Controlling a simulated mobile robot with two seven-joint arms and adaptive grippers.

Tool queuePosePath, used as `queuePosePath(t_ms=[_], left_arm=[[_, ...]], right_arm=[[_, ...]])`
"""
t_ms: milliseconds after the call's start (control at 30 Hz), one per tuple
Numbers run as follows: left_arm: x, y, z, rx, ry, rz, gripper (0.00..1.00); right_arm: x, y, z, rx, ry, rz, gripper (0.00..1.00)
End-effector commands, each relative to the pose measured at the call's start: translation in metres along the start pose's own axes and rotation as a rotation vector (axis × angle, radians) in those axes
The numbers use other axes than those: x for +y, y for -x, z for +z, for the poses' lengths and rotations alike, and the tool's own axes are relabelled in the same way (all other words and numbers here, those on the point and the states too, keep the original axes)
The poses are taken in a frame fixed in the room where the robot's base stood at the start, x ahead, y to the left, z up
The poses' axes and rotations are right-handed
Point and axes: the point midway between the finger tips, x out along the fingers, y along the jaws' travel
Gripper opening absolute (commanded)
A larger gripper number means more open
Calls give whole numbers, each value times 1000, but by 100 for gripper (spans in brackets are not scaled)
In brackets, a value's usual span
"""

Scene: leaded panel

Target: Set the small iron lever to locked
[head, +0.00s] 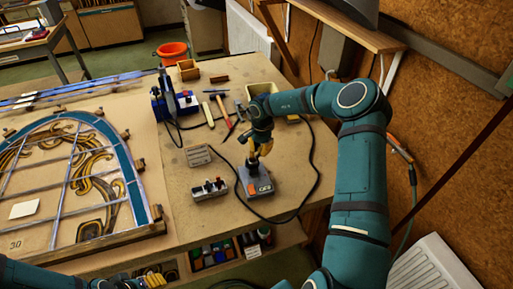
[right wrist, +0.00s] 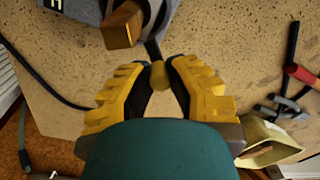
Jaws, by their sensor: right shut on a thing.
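A grey box-shaped unit (head: 255,187) with an orange patch stands on the workbench, and its edge shows in the right wrist view (right wrist: 75,12). A small dark lever (right wrist: 153,49) with a yellowish knob (right wrist: 159,75) sticks out from it. My right gripper (right wrist: 160,78) is shut on the knob, with a yellow finger on each side. In the head view my right gripper (head: 260,147) is above the unit and hides the lever. The lever's locked mark is not visible. My left gripper (head: 153,280) is at the bottom edge, partly cut off, away from the unit.
A small box with red and dark knobs (head: 209,190) stands left of the unit. A black cable (head: 313,170) loops to its right. A hammer-like tool (head: 224,115) lies behind. The arched leaded panel (head: 130,180) fills the left side. A brown block (right wrist: 122,25) sits beside the lever.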

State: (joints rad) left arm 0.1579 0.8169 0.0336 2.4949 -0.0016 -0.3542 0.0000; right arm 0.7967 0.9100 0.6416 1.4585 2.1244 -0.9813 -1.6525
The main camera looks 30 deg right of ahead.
Motion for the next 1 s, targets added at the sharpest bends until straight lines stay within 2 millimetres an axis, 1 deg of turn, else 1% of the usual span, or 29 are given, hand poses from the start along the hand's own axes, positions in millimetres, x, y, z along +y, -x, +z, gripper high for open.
queuePosePath(t_ms=[300,600,800,1000], left_arm=[[0,0,0,0,0,0,51],[0,0,0,0,0,0,51],[0,0,0,0,0,0,51],[0,0,0,0,0,0,51]], right_arm=[[18,1,0,13,-299,1,0],[32,2,4,22,-550,0,0],[38,1,7,27,-666,1,0],[41,2,9,29,-736,-1,0]])
